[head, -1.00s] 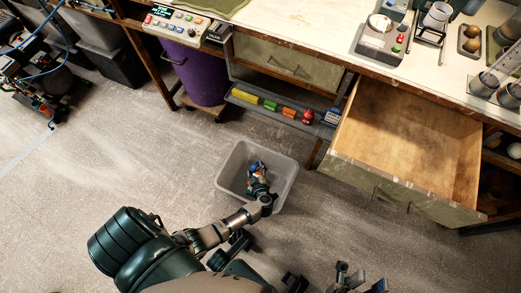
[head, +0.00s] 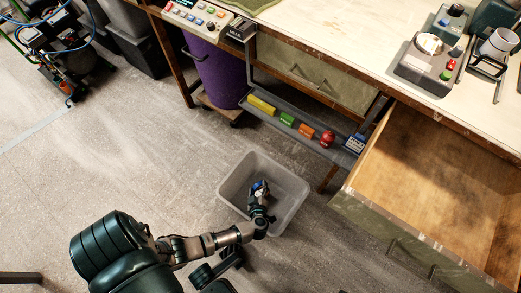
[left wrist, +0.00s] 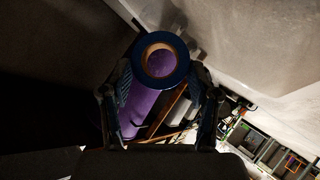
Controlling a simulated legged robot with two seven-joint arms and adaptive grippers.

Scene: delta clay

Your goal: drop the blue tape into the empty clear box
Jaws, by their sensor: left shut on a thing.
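The blue tape (left wrist: 163,84), a roll with a tan core, sits between my left gripper's fingers in the left wrist view. A small blue patch of it (head: 258,184) shows in the head view. My left gripper (head: 260,190) is shut on the tape, over or inside the mouth of the clear box; its exact height is hard to tell. The box (head: 291,190) is a greyish, open-topped bin on the floor, and I see nothing lying in its visible part. The gripper and wrist hide part of its inside.
An open, empty wooden drawer (head: 430,180) juts out at the right. Behind the box, a low grey shelf (head: 270,118) holds several coloured items. A purple bin (head: 219,75) stands under the bench. The floor (head: 110,145) to the left of the box is clear.

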